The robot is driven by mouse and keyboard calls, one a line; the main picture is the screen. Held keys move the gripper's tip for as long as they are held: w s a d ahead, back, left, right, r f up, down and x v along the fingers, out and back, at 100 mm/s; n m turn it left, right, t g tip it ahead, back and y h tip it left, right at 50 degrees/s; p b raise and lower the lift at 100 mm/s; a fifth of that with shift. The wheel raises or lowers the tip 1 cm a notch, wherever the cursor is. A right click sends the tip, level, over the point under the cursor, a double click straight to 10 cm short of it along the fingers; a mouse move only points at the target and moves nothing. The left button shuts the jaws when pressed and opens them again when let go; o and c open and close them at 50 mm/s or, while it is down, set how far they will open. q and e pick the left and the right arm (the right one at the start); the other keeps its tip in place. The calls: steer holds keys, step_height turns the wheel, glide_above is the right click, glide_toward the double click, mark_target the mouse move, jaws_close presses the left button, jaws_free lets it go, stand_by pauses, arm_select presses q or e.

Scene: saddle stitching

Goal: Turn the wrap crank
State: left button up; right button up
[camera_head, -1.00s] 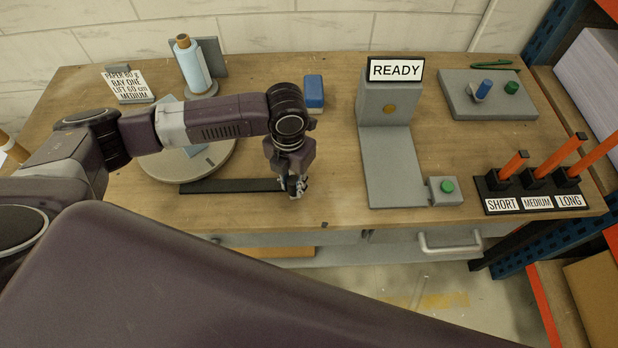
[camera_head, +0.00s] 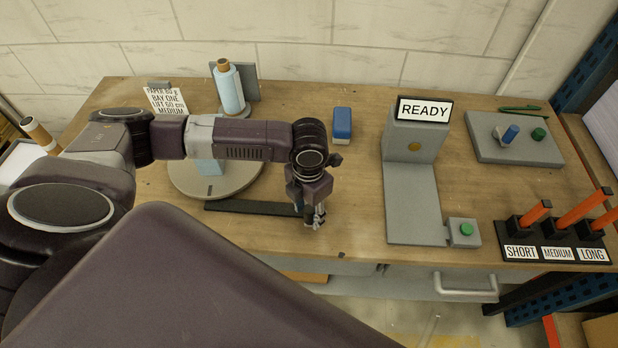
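My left gripper (camera_head: 315,217) points down over the front of the bench, at the right end of a flat black bar (camera_head: 250,207). Its fingers are small and partly hidden, so I cannot tell whether they are open, or whether they touch anything. Behind my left forearm is a round grey turntable (camera_head: 240,182) with a light blue block (camera_head: 208,167) on it, partly covered by the arm. No part is clearly recognisable as the wrap crank. A grey plate (camera_head: 485,150) at the back right carries a blue-gripped lever (camera_head: 509,134) and a green button (camera_head: 538,134). My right gripper is not in view.
A blue film roll (camera_head: 229,90) on a stand and a paper card (camera_head: 166,101) stand at the back left. A blue block (camera_head: 342,124) lies behind the gripper. A grey READY station (camera_head: 413,205) and an orange-handled rack (camera_head: 550,255) are to the right.

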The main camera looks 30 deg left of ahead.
arm_select(q)
step_height(320, 180, up, 12)
stand_by(0.6)
